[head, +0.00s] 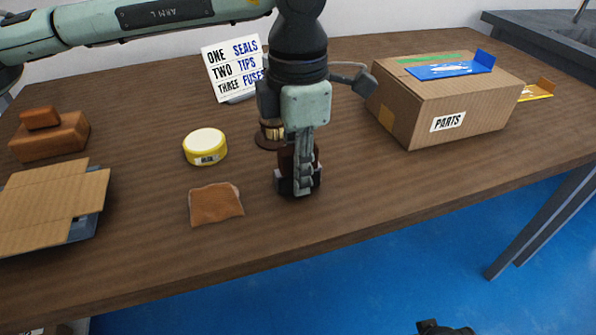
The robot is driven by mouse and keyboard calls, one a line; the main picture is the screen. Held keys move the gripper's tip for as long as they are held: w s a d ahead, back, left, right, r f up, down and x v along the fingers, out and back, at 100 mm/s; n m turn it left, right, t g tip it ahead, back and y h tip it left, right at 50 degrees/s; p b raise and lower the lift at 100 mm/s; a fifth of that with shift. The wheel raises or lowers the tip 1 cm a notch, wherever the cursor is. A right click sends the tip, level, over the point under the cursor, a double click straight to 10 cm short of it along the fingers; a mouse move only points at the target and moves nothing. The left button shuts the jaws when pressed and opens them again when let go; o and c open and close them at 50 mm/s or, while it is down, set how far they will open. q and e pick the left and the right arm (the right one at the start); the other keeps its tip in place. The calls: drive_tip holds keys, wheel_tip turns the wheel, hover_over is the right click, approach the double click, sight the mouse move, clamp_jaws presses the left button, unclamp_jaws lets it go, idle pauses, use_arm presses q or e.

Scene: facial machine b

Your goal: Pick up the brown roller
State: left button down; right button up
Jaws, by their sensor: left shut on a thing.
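My left gripper (299,185) points down at the middle of the table and is shut on the brown roller (284,162). Only a dark brown strip of the roller shows between and beside the fingers; the rest is hidden. Its lower end is at or close to the tabletop; I cannot tell if it touches. Just behind the gripper, a brown round piece with a gold band (268,137) is partly hidden. A dark part at the bottom edge (445,328) seems to be my right gripper, mostly cut off.
A yellow round tin (205,147) and a brown cloth-like piece (216,204) lie left of the gripper. A cardboard PARTS box (447,105) stands right, a sign (233,68) behind. The tabletop front right is clear.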

sight(293, 151)
use_arm(q)
drive_tip(key=shift+r, duration=0.1)
drive_tip(key=shift+r, duration=0.5)
drive_tip(key=r, duration=0.2)
drive_tip(key=r+b, duration=0.1)
drive_tip(key=shift+s+a+r, duration=0.25)
drive_tip(key=shift+s+a, duration=0.05)
drive_tip(key=shift+s, duration=0.05)
drive_tip(key=s+a+r+b, duration=0.1)
drive_tip(key=s+a+r, duration=0.5)
drive_tip(key=s+a, duration=0.1)
drive_tip(key=shift+s+r, duration=0.2)
drive_tip(key=shift+s, duration=0.45)
use_arm(e)
wheel_tip(293, 151, up, 4)
drive_tip(key=shift+d+r, duration=0.15)
drive_tip(key=shift+r, duration=0.1)
use_arm(q)
drive_tip(key=c, duration=2)
unclamp_jaws()
drive_tip(key=shift+c, duration=0.2)
clamp_jaws()
drive_tip(key=shift+d, duration=0.1)
